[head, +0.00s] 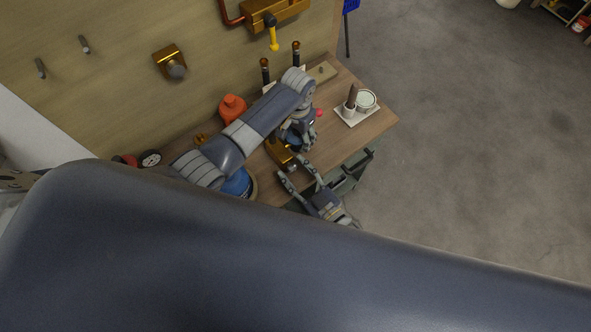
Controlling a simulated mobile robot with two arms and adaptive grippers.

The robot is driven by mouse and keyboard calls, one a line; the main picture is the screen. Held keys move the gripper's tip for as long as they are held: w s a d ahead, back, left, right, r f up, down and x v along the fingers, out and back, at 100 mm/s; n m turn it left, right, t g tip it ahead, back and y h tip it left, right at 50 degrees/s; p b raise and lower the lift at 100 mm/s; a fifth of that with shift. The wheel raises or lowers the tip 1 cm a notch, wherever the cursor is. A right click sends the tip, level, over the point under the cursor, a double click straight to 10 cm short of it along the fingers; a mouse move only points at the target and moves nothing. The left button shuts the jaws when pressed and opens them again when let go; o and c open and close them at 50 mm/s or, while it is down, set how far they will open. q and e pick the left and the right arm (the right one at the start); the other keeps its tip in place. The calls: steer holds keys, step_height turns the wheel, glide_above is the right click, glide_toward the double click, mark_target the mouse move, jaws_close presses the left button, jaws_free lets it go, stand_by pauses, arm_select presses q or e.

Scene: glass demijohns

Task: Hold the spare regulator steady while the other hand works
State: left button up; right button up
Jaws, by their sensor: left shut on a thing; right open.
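My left gripper (301,141) reaches over the wooden bench and is shut, with its fingers small and partly hidden by its own wrist. A brass-coloured piece (280,152) shows right beside and below its fingers; it appears to be the spare regulator in its grip, though the contact is not clear. My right gripper (292,167) is open and empty, its two fingers pointing up toward the brass piece, just below it in the picture. I cannot tell whether they touch.
The bench (372,128) also holds an orange-red bottle (232,108), a black-faced gauge (150,158), dark upright handles and a white tray (346,120) with a tin (366,101). A brass fitting (172,64) sits on the wall panel.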

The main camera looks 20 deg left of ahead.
steer(key=shift+w+a, duration=0.1)
steer(key=shift+a, duration=0.05)
steer(key=c, duration=1)
steer(key=shift+m, duration=2.4)
steer(key=shift+c, duration=0.2)
steer(key=o, duration=1)
steer(key=shift+o, duration=0.2)
steer(key=v, duration=1.2)
